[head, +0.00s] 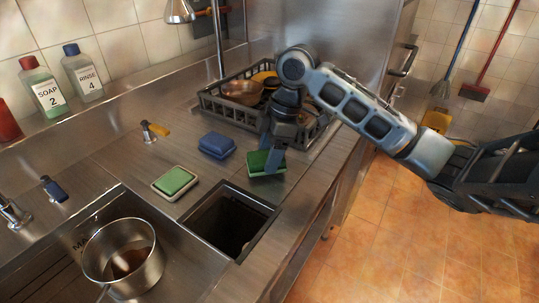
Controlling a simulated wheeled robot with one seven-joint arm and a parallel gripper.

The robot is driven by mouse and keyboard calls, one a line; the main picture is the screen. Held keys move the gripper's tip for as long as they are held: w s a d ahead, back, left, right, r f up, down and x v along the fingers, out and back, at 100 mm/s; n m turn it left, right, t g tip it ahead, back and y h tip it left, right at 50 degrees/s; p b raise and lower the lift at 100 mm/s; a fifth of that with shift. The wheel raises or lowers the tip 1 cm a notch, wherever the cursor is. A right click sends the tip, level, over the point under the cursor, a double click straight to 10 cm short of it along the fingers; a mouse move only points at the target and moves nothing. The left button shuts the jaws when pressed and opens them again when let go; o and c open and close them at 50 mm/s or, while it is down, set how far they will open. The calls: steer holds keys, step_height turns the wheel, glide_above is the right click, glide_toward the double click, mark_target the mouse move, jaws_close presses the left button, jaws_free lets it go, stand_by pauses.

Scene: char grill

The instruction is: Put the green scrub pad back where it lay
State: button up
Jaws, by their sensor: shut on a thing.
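The green scrub pad (259,161) is dark green with a paler lower edge. My gripper (266,158) points down and is shut on it, just behind the square opening in the steel counter. The fingers hide part of the pad. I cannot tell whether its underside touches the counter. A light green block (174,180) in a pale, rimmed dish lies on the counter to the left, apart from the pad. A blue pad (217,144) lies between them, further back.
The square opening (231,219) is dark and deep. A dark dish rack (222,112) with bowls stands behind my gripper. A steel pot (123,258) sits front left. Soap (44,92) and rinse (83,74) bottles stand on the back ledge. Bare counter surrounds the blue pad.

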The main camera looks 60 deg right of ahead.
steer(key=shift+f, duration=0.75)
steer(key=shift+f, duration=0.15)
steer(key=o, duration=0.9)
steer(key=shift+o, duration=0.2)
steer(key=v, duration=1.2)
steer(key=shift+r+b, duration=0.25)
steer(key=shift+b, duration=0.15)
